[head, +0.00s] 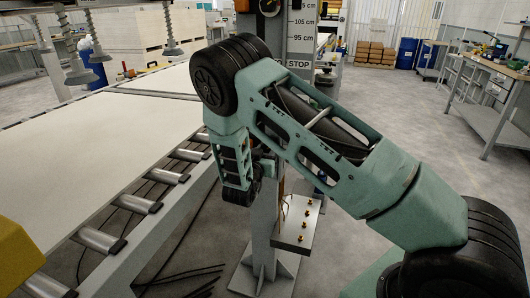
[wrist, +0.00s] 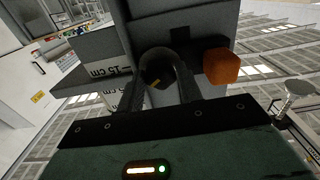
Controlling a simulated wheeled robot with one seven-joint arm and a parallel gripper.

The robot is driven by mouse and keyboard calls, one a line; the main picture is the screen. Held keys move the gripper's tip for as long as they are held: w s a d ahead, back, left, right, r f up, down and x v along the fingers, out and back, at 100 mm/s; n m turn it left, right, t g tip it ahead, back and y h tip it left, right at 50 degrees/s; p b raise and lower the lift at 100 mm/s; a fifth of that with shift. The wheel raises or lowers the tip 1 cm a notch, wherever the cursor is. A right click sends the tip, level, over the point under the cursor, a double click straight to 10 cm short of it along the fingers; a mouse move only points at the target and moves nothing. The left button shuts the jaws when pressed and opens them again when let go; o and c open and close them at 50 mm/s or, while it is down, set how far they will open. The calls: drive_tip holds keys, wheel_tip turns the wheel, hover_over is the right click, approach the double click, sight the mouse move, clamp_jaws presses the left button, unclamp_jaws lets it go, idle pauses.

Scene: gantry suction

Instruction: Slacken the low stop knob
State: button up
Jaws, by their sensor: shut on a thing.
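In the wrist view, a dark knob (wrist: 157,73) with a small yellowish mark sits on the grey post. My gripper (wrist: 160,80) is shut on it, with one dark finger on each side. Part of the knob is hidden by the fingers and the dark body around it. A scale plate (wrist: 103,70) marked 15 cm is left of the fingers. An orange block (wrist: 221,66) sticks out to the right. In the head view, my arm covers the lower post, and the knob and fingertips are hidden there.
The scaled post (head: 302,40) with a STOP label stands behind my arm. A roller conveyor (head: 135,204) carrying large pale boards (head: 90,150) runs along the left. Suction cups (head: 80,72) hang above it. A small plate with brass studs (head: 300,225) projects low on the post. Open floor lies to the right.

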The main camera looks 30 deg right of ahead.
drive_tip(key=shift+n, duration=0.3)
drive_tip(key=n+p, duration=0.1)
drive_tip(key=n, duration=0.2)
drive_tip(key=shift+n+p, duration=0.3)
drive_tip(key=shift+n, duration=1.4)
drive_tip(key=o, duration=1)
drive_tip(key=shift+s, duration=0.1)
drive_tip(key=b+v, duration=0.2)
drive_tip(key=v, duration=1.5)
drive_tip(key=shift+s+a, duration=0.15)
drive_tip(key=shift+a, duration=0.05)
